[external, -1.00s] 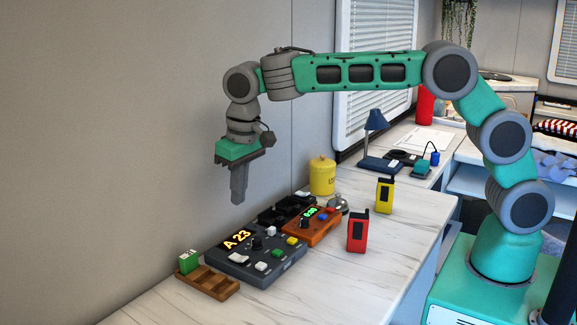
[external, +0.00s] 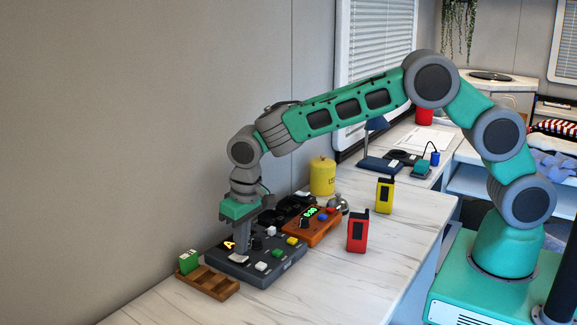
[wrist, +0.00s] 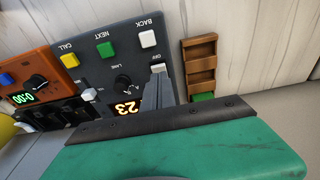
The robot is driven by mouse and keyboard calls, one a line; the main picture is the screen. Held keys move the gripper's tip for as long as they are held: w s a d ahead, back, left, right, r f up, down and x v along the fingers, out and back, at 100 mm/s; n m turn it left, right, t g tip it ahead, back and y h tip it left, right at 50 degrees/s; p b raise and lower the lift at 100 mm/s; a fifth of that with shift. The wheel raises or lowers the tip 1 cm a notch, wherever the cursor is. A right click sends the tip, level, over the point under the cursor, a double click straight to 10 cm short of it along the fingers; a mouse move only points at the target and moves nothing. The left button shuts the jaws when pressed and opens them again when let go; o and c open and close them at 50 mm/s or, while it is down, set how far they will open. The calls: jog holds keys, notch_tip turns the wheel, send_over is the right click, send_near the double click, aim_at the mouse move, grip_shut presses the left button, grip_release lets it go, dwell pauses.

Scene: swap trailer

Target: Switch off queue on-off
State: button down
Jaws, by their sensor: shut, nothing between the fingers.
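The dark grey queue console (external: 262,267) lies on the white counter. The white on-off switch (wrist: 158,68), beside an "OFF" label, is at one corner of the console. It also shows in the external view (external: 238,258). My gripper (external: 241,250) is shut and empty, pointing down with its tips right at this switch. The fingers partly hide the switch and display in the wrist view. I cannot tell whether the tips touch the switch.
White, green and yellow buttons (wrist: 69,60) and a knob are on the console near my fingers. A wooden tray (external: 208,284) with a green block stands to its left. An orange timer box (external: 312,228), a red radio (external: 358,232) and a yellow canister (external: 322,177) stand to the right.

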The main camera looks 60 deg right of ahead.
jog(key=shift+s+f, duration=0.1)
jog(key=shift+f, duration=0.2)
jog(key=b, duration=0.1)
jog(key=f+b, duration=0.1)
jog(key=b, duration=0.1)
jog(key=shift+s+f+t, duration=0.2)
jog(key=shift+s+t, duration=0.1)
jog(key=shift+t, duration=0.1)
jog(key=shift+r+t, duration=0.3)
jog(key=shift+r, duration=0.05)
jog(key=shift+w+r+p, duration=0.15)
jog(key=shift+w+p, duration=0.15)
jog(key=shift+w, duration=0.5)
jog(key=shift+r, duration=0.1)
